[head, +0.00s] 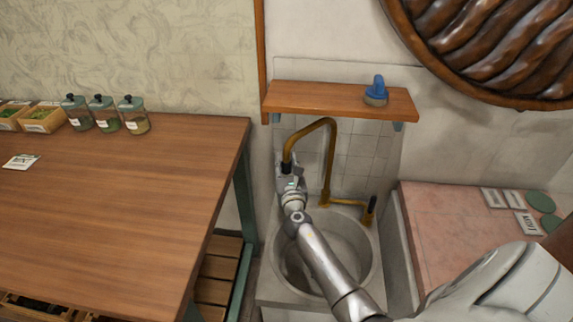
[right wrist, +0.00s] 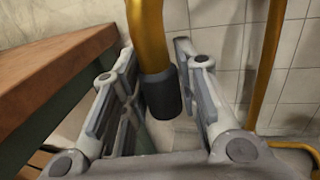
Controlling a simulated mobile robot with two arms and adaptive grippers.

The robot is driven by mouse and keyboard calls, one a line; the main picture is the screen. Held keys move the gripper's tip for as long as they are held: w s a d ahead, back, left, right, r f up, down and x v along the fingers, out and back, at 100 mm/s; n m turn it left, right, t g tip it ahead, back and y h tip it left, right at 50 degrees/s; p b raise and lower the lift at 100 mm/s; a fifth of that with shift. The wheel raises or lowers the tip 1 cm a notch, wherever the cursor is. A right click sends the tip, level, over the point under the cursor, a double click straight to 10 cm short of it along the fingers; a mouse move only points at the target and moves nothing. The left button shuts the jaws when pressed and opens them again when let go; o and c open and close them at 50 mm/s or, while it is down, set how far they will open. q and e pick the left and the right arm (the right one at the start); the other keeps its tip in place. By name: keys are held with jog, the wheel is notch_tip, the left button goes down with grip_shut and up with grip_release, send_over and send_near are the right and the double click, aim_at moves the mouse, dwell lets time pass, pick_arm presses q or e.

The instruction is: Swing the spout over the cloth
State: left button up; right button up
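The brass spout (head: 331,150) arches up from its base at the back of the sink (head: 365,240) and comes down toward the left. Its dark-tipped end (right wrist: 162,92) hangs between the two fingers of my right gripper (right wrist: 155,70). The fingers are apart on either side, with a narrow gap seen on the right; contact on the left cannot be told. In the head view my right gripper (head: 290,182) is at the spout's lower left end, above the basin's left rim. I cannot make out a cloth; my arm covers part of the basin. My left gripper is not in view.
A wooden table (head: 110,200) with jars (head: 104,112) stands left of the sink. A wooden shelf (head: 325,98) with a blue-topped object (head: 376,90) is above the spout. A tap handle (head: 369,209) is at the sink's back right. A pink counter (head: 450,225) is to the right.

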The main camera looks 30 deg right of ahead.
grip_shut()
